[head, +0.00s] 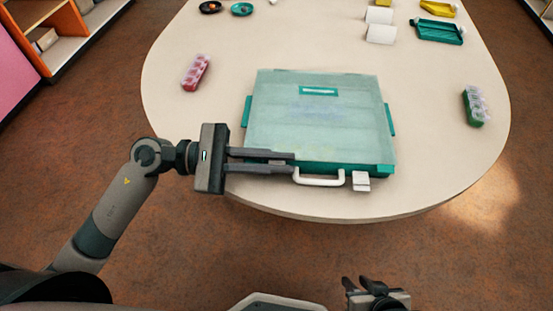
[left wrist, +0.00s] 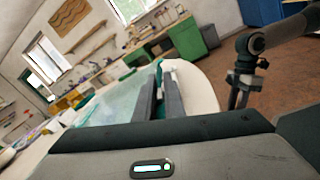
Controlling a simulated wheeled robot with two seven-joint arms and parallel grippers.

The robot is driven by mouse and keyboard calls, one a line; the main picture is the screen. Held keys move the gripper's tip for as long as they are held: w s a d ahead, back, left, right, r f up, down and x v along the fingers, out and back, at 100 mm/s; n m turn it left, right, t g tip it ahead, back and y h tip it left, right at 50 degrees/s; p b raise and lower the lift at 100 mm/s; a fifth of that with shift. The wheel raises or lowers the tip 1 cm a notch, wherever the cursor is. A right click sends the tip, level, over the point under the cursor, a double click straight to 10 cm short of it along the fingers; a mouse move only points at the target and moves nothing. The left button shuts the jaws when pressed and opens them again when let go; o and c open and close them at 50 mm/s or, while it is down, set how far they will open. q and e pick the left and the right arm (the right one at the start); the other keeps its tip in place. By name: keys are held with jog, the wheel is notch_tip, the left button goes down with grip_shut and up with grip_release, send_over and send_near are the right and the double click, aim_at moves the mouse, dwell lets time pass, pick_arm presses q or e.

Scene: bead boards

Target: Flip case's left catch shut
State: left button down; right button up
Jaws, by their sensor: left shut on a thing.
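The teal case (head: 386,169) lies on the table with its clear, frosted lid (head: 315,115) down. A white handle (head: 320,181) is on its front side, and the white right catch (head: 361,181) hangs to the right of it. My left gripper (head: 293,163) reaches along the case's front edge from the left, its fingers ending beside the handle. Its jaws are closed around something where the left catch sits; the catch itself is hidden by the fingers. In the left wrist view, white parts (left wrist: 168,66) show at the fingertips. My right gripper (head: 358,283) is low, off the table; its jaw opening is unclear.
A red bead box (head: 196,73) stands at left on the table (head: 440,165) and a green one (head: 474,107) at right. Small dishes (head: 242,9), white cards (head: 381,34) and a teal tray (head: 438,31) lie at the back. The table's front edge is just before the case.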

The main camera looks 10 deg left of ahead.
dwell(0.6)
pick_arm(q)
jog(key=c, duration=1.8)
grip_release()
jog(key=shift+c, duration=0.2)
pick_arm(e)
jog(key=shift+s, duration=0.1)
